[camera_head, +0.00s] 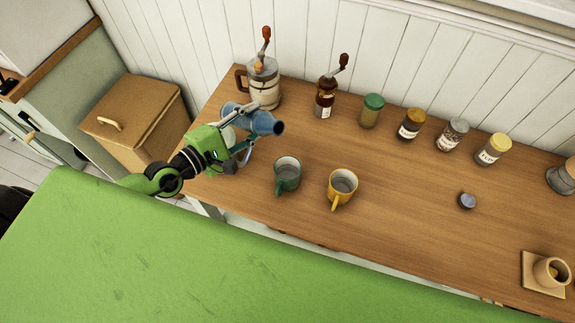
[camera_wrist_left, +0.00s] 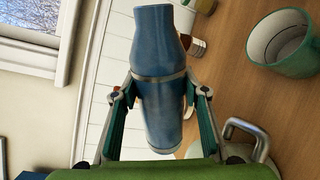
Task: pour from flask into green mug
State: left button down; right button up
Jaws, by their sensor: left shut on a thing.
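My left gripper (camera_head: 238,128) is shut on the blue flask (camera_head: 264,122) and holds it above the left part of the counter. The flask is tilted in the head view, its dark open end pointing right, up and left of the green mug. In the left wrist view the flask (camera_wrist_left: 158,80) sits between both fingers (camera_wrist_left: 158,108). The green mug (camera_head: 287,175) stands upright on the counter, apart from the flask; it also shows at the upper right of the left wrist view (camera_wrist_left: 285,45). My right gripper is not in view.
A yellow mug (camera_head: 342,187) stands just right of the green mug. A grinder (camera_head: 264,84), a pepper mill (camera_head: 326,97) and several jars (camera_head: 411,124) line the wall. A small round lid-like item (camera_head: 466,201) lies on the wooden counter (camera_head: 420,220), which has free room around it.

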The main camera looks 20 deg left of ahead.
pick_arm(q)
jog(key=shift+w+a+f+m+p, duration=0.1)
jog(key=shift+f+m+p, duration=0.05)
jog(key=shift+m+p, duration=0.35)
dwell(0.6)
jog(key=shift+d+f+m+y+p, duration=0.2)
jog(key=shift+f+m+y, duration=0.05)
jog(key=shift+f+m, duration=0.2)
jog(key=shift+d+f+m+y+p, duration=0.15)
jog(key=shift+d+f+m+y, duration=0.1)
jog(key=shift+f+m, duration=0.15)
dwell(1.5)
jog(key=shift+f, duration=0.3)
dwell(1.0)
